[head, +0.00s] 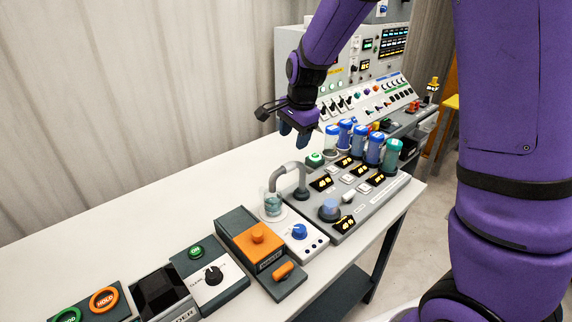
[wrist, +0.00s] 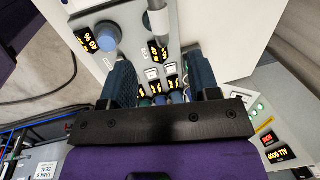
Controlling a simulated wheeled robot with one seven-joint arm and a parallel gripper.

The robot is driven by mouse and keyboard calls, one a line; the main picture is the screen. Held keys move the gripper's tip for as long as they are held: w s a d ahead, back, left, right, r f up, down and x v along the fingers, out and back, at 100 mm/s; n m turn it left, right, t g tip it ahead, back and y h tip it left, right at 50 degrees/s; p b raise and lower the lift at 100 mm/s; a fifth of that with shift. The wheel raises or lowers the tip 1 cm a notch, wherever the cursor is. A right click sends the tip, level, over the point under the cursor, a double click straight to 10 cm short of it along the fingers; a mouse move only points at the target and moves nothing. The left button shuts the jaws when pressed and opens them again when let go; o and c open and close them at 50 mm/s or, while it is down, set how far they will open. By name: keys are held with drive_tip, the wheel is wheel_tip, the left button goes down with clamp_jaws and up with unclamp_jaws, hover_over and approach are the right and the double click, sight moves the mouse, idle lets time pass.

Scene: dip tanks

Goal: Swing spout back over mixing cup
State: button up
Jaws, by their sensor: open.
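The spout (head: 289,170) is a grey bent pipe rising from a dark base on the grey panel. In the head view its free end points left and down and appears to sit over the mixing cup (head: 273,205), a clear cup with teal liquid. My gripper (head: 294,132) is above and behind the spout, near the row of tubes, apart from the spout. In the wrist view my gripper (wrist: 162,80) has its two blue fingers spread with nothing held between them. A grey post at the top of that view may be part of the spout; I cannot tell.
Blue and green capped tubes (head: 374,148) stand along the panel's back edge, below and right of my gripper. A blue knob (head: 330,208) is on the panel. An orange-topped box (head: 258,238) is in front. The white tabletop (head: 150,205) at left is clear.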

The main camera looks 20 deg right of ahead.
sight(289, 164)
drive_tip(key=f, duration=0.3)
drive_tip(key=w+f, duration=0.1)
drive_tip(key=f, duration=0.3)
drive_tip(key=w+f, duration=0.1)
drive_tip(key=f, duration=0.2)
drive_tip(key=shift+a+f, duration=0.2)
drive_tip(key=shift+a, duration=0.2)
drive_tip(key=shift+s, duration=0.1)
clamp_jaws()
